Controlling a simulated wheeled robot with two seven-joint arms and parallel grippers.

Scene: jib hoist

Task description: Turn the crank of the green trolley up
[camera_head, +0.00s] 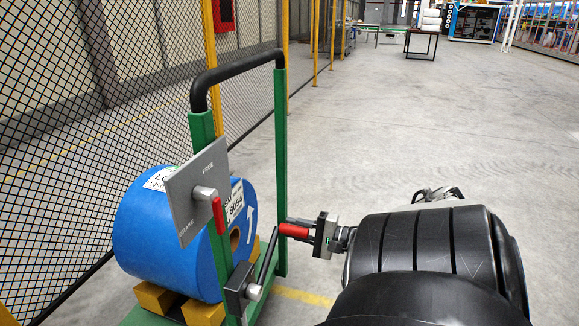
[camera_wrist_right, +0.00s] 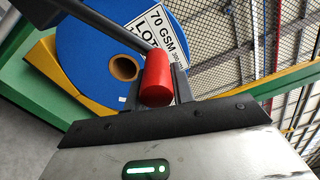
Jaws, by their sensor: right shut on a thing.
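The green trolley (camera_head: 280,170) stands at left of centre in the head view, with a black push bar across its top. Its crank has a dark arm (camera_head: 268,256) rising from a hub (camera_head: 254,291) low on the near post to a red handle (camera_head: 294,231). My right gripper (camera_head: 300,231) is shut on the red handle. In the right wrist view the handle (camera_wrist_right: 157,78) sits between the two dark fingers. A grey plate (camera_head: 187,195) marked FREE and BRAKE carries a red-tipped lever (camera_head: 218,215). My left gripper is not in view.
A blue roll (camera_head: 160,240) with labels and an arrow lies on yellow blocks (camera_head: 203,313) on the trolley. A black mesh fence (camera_head: 80,130) with yellow posts runs close behind on the left. Open concrete floor (camera_head: 420,140) lies to the right. A table (camera_head: 422,36) stands far back.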

